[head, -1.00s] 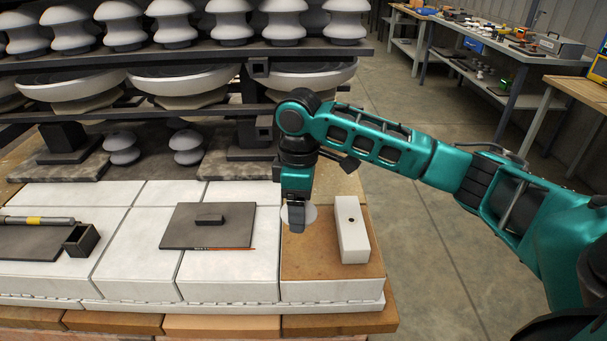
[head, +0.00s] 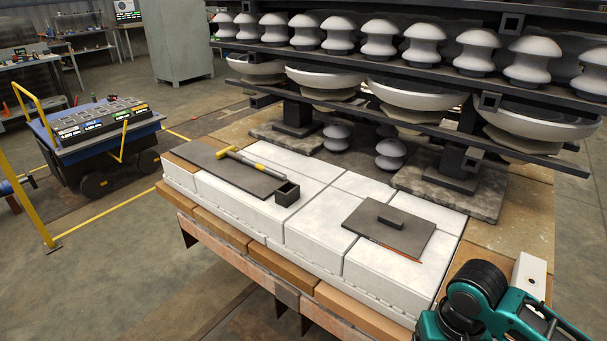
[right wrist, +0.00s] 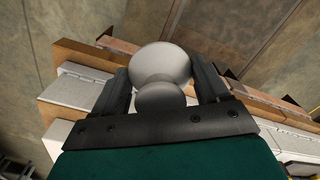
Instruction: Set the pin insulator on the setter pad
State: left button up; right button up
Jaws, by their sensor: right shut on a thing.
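In the right wrist view my right gripper (right wrist: 163,80) is shut on a light grey pin insulator (right wrist: 160,62), with one dark finger on each side of it. In the head view only part of my right arm shows at the bottom right; its gripper and the held insulator are not visible there. A dark flat plate (head: 372,241) with a small raised dark pad (head: 390,220) lies on the white blocks, left of my arm. Nothing stands on the pad. I cannot tell for certain that this is the setter pad. My left gripper is not in view.
A white block (head: 529,272) stands by my arm.

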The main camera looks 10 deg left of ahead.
aim_at(193, 150)
jog(key=i+j, duration=0.25)
jog(key=j, duration=0.2)
jog(key=i+j, duration=0.25)
jog(key=j, duration=0.25)
jog(key=i+j, duration=0.2)
jog(key=j, duration=0.25)
jog(key=i+j, duration=0.25)
jog(key=j, duration=0.2)
jog(key=i+j, duration=0.25)
jog(key=j, duration=0.25)
jog(key=i+j, duration=0.25)
jog(key=j, duration=0.2)
jog(key=i+j, duration=0.25)
jog(key=j, duration=0.2)
jog(key=i+j, duration=0.2)
jog(key=j, duration=0.25)
